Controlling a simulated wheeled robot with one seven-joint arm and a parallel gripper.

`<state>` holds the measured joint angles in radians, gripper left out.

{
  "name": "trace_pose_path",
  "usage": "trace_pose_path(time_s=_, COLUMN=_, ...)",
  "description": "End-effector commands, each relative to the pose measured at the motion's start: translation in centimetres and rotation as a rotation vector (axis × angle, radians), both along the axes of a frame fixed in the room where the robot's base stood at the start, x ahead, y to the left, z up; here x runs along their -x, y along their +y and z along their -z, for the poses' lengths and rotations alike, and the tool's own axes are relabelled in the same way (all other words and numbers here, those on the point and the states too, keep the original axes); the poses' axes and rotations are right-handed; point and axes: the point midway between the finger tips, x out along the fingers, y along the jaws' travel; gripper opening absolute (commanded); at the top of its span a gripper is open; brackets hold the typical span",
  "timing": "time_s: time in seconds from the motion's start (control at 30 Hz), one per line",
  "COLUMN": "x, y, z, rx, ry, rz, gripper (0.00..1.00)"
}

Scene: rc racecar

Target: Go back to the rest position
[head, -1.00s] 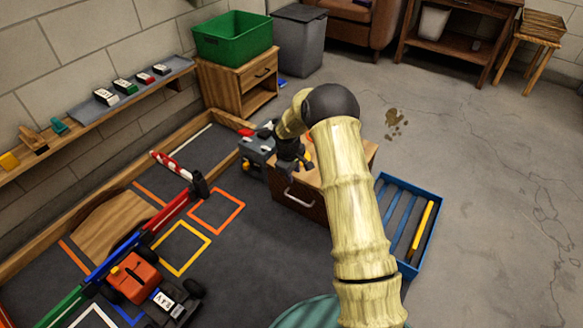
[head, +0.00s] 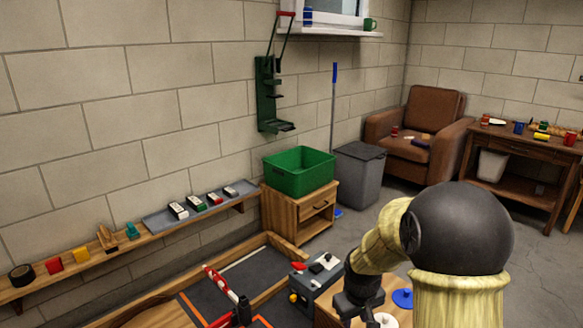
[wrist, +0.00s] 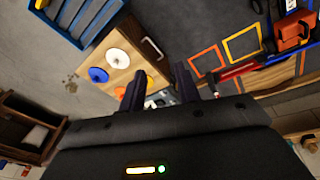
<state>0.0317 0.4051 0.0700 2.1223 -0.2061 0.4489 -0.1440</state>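My gripper (wrist: 160,84) shows in the wrist view with its two dark fingers apart and nothing held between them. In the head view my black gripper (head: 358,298) is at the lower right, beside a wooden cabinet (head: 338,312), and its fingertips are hard to make out. Beyond the fingers in the wrist view lies the same cabinet top (wrist: 108,62) with a blue disc (wrist: 98,75), a white disc and an orange one. A grey box (head: 318,278) with red and black parts stands left of my gripper in the head view.
A wooden-edged play area (head: 262,238) lies at the lower left. A wall shelf (head: 130,243) holds several small items. A green bin (head: 298,172) sits on a small wooden cabinet (head: 312,222). A blue slatted tray (wrist: 85,18) lies on the floor. Open floor (head: 362,232) extends behind my arm.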

Motion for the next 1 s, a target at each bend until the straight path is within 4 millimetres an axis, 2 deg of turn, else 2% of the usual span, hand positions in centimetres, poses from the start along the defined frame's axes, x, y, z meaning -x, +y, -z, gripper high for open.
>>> trace_pose_path(time_s=0.03, x=1.8, y=0.0, z=-2.1, rx=-0.012, ry=-0.011, rz=0.035, gripper=0.33)
trace_pose_path(time_s=0.2, x=7.0, y=0.0, z=-5.4, rx=-0.056, ry=-0.034, rz=0.157, gripper=0.33)
trace_pose_path(time_s=0.4, x=11.4, y=0.1, z=-7.6, rx=-0.096, ry=-0.054, rz=0.262, gripper=0.33)
trace_pose_path(time_s=0.6, x=15.0, y=0.2, z=-9.2, rx=-0.13, ry=-0.068, rz=0.346, gripper=0.33)
trace_pose_path(time_s=0.87, x=14.7, y=0.2, z=-13.2, rx=-0.127, ry=-0.065, rz=0.34, gripper=0.33)
trace_pose_path(time_s=1.0, x=14.7, y=0.2, z=-15.8, rx=-0.127, ry=-0.065, rz=0.34, gripper=0.33)
